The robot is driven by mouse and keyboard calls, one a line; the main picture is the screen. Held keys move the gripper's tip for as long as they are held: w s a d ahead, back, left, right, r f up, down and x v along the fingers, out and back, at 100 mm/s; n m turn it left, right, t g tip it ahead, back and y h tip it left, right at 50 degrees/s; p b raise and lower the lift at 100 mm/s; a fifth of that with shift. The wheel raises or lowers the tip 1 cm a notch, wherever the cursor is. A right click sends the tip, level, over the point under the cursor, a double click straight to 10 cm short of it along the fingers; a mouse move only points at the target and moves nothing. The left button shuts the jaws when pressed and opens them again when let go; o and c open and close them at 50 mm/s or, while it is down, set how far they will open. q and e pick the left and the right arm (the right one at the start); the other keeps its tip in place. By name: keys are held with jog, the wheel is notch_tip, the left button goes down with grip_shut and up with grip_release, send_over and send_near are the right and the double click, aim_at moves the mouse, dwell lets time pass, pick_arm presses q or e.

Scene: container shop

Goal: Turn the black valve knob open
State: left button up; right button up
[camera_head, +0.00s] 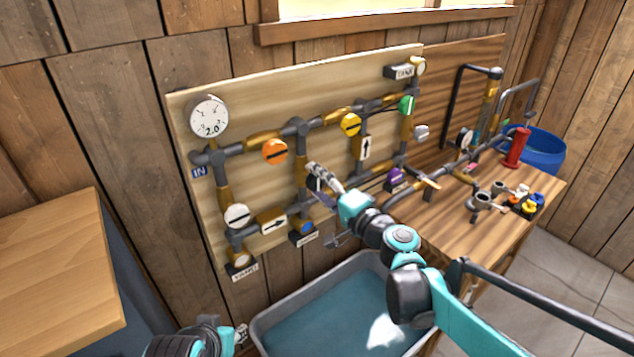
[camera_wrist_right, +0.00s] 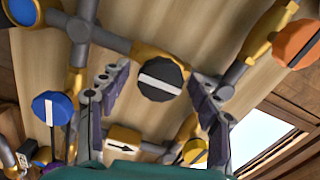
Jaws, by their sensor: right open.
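The black valve knob (camera_wrist_right: 160,81) has a white stripe and sits on a pipe on the board. In the right wrist view its stripe looks roughly in line with that pipe. My right gripper (camera_wrist_right: 157,84) is open, with one finger on each side of the knob; I cannot tell whether either finger touches it. In the head view my right gripper (camera_head: 318,181) is in front of the middle vertical pipe and hides most of the knob. My left arm shows at the bottom edge of the head view, and its gripper (camera_head: 241,334) is too little visible to judge.
Close by are an orange knob (camera_head: 275,151), a yellow knob (camera_head: 350,124), a white knob (camera_head: 237,215) and a blue knob (camera_head: 307,227). A gauge (camera_head: 209,116) is at upper left. A grey tub (camera_head: 262,331) stands below; a workbench (camera_head: 463,236) is at right.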

jog(key=v, duration=1.1)
jog(key=shift+s, duration=0.2)
jog(key=shift+d, duration=0.1)
jog(key=s+f+n+g+h+b, duration=0.1)
jog(key=s+f+n+g+h, duration=0.4)
jog(key=s+f, duration=0.65)
jog(key=s+d+f+n+g+h+b, duration=0.1)
jog(key=s+d+f+n+g+h, duration=0.1)
jog(key=s+d+f+h, duration=0.3)
jog(key=d+f+n, duration=0.1)
jog(key=d+f, duration=0.2)
jog(key=d, duration=0.1)
jog(key=shift+s+d+f+g, duration=0.3)
jog(key=shift+s+d, duration=0.05)
jog(key=shift+d, duration=0.05)
